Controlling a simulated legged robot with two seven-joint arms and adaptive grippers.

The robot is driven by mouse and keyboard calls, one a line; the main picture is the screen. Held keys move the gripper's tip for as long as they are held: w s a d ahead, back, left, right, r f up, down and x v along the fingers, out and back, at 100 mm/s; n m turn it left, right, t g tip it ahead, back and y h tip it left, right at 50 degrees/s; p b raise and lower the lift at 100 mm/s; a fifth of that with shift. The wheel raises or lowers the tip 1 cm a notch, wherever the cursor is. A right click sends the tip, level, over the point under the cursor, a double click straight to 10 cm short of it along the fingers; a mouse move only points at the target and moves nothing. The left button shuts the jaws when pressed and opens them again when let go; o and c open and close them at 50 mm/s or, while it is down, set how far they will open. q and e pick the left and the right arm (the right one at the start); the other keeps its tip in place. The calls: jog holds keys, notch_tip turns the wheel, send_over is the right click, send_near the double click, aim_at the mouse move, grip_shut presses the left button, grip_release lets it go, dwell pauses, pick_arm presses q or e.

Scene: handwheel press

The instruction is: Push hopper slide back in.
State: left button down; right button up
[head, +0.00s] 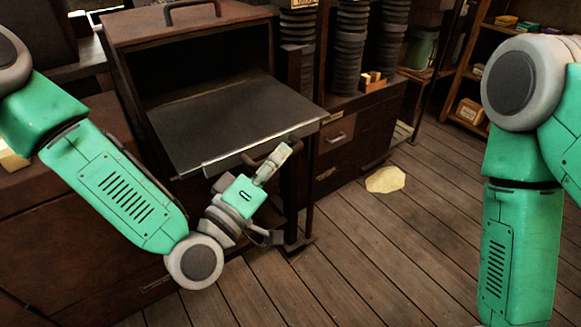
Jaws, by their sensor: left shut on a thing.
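The hopper slide (235,122) is a flat dark tray with a lighter front edge. It sticks out toward me from the open front of a brown box-shaped housing (190,28) with a handle on top. My left gripper (277,160) is at the right part of the slide's front edge, shut on the slide's handle (250,161). The fingers hide part of that handle. My right arm (522,200) hangs at the right of the view; its gripper is out of view.
A brown drawer cabinet (335,135) stands right of the slide, with stacks of dark discs (353,45) on top. Shelves with small boxes (470,110) stand at the far right. A pale yellow flat piece (386,180) lies on the wooden floor, which is otherwise clear in the middle.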

aim_at(219, 106)
pick_arm(q)
jog(key=w+a+b, duration=0.1)
jog(key=w+a, duration=0.3)
jog(key=w, duration=0.2)
jog(key=w+a+b, duration=0.2)
jog(key=w+a, duration=0.3)
jog(key=w, duration=0.1)
jog(key=w+a+b, duration=0.1)
jog(key=w+a, duration=0.3)
jog(key=w, duration=0.2)
jog(key=shift+a+f, duration=0.15)
jog(key=shift+f, duration=0.15)
jog(key=shift+w+a+r+b, duration=0.15)
jog(key=shift+b, duration=0.15)
jog(key=c, duration=1.7)
grip_release()
jog(key=shift+o, duration=0.7)
jog(key=shift+w+a, duration=0.1)
jog(key=shift+w, duration=0.15)
jog(key=shift+s+a, duration=0.1)
jog(key=shift+s, duration=0.05)
jog(key=shift+s+a, duration=0.1)
jog(key=shift+s, duration=0.1)
jog(key=v, duration=1.1)
jog(key=shift+s+a+f, duration=0.1)
jog(key=shift+a+f, duration=0.05)
jog(key=shift+f, duration=0.05)
